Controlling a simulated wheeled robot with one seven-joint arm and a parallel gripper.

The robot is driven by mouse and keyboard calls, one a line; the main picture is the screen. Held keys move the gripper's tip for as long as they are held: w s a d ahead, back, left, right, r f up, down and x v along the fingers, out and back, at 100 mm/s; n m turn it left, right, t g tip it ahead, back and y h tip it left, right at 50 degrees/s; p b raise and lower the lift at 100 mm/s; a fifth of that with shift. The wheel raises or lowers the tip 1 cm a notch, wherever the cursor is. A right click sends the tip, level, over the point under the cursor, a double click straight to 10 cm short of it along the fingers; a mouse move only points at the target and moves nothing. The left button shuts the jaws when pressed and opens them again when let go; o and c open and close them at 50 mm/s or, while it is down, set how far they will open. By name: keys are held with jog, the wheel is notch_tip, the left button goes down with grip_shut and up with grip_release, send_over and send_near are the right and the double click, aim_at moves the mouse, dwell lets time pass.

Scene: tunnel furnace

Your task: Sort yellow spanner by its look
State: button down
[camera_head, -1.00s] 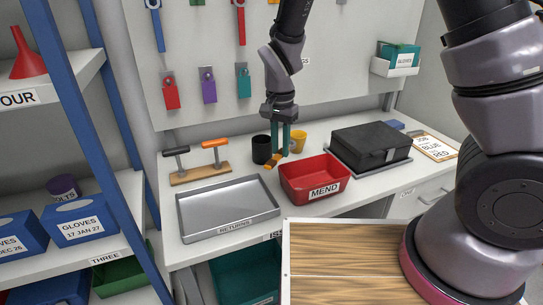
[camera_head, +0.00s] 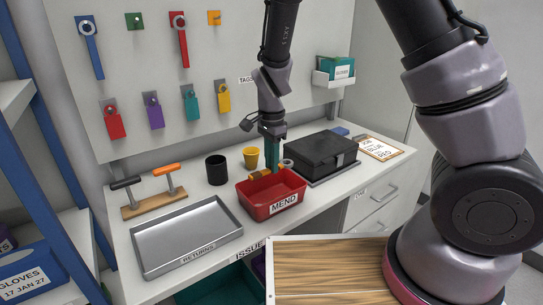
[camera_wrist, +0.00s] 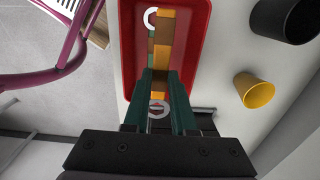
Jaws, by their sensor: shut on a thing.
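The yellow spanner (camera_head: 261,174) is held between the fingers of my gripper (camera_head: 271,165), over the back part of the red MEND tray (camera_head: 252,203). In the wrist view my gripper (camera_wrist: 160,80) is shut on the spanner's yellow handle (camera_wrist: 162,86). The spanner has pale rings at both ends and a darker brown stretch along the handle. The red tray (camera_wrist: 201,30) lies below it there. The fingers hide part of the spanner. I cannot tell its exact height above the tray.
A grey RETURNS tray (camera_head: 185,237) lies to the left. A black cup (camera_head: 216,170) and a yellow cup (camera_head: 251,157) stand behind the red tray. A black case (camera_head: 318,152) stands right. A clipboard (camera_head: 380,147) lies farther right. Tools hang on the board (camera_head: 145,60).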

jog(key=shift+f, duration=5.15)
jog(key=c, duration=0.7)
grip_release()
jog(key=shift+o, duration=0.2)
jog(key=o, duration=0.5)
jog(key=shift+r, duration=0.1)
